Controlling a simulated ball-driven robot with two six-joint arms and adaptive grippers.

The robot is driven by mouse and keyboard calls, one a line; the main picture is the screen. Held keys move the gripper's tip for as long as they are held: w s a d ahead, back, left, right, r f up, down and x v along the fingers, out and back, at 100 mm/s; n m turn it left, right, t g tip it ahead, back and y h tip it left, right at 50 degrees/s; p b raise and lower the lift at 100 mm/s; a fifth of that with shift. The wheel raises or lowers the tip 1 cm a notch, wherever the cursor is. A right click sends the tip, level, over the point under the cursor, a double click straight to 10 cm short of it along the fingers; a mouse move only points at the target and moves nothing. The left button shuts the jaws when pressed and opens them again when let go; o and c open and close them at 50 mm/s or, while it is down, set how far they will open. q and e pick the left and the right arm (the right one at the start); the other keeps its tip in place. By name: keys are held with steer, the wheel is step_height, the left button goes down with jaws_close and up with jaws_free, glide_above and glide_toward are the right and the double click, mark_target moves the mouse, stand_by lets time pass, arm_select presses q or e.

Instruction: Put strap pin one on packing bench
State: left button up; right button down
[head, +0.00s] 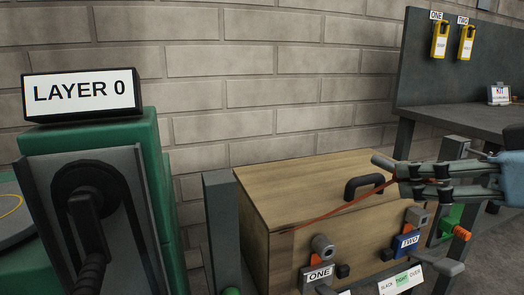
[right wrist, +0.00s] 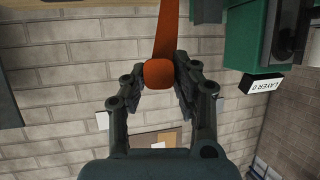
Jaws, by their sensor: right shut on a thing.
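My right gripper (head: 398,180) is above the right end of a wooden crate (head: 285,190). It is shut on the orange end (right wrist: 158,73) of an orange-red strap (head: 340,207). The strap runs taut from the crate's front top edge at the left to my fingers. A grey cylindrical fitting (head: 322,246) stands above the plate marked ONE (head: 319,274) on the crate's front. A similar fitting is by the blue plate marked TWO (head: 407,242). I cannot tell which part is strap pin one. My left gripper is not in view.
A dark bench (head: 465,120) with a back panel stands at the back right, with yellow tags marked ONE (head: 440,40) and TWO (head: 466,43). A black handle (head: 364,187) is on the crate lid. A green machine (head: 150,150) with a LAYER 0 sign (head: 82,93) stands left.

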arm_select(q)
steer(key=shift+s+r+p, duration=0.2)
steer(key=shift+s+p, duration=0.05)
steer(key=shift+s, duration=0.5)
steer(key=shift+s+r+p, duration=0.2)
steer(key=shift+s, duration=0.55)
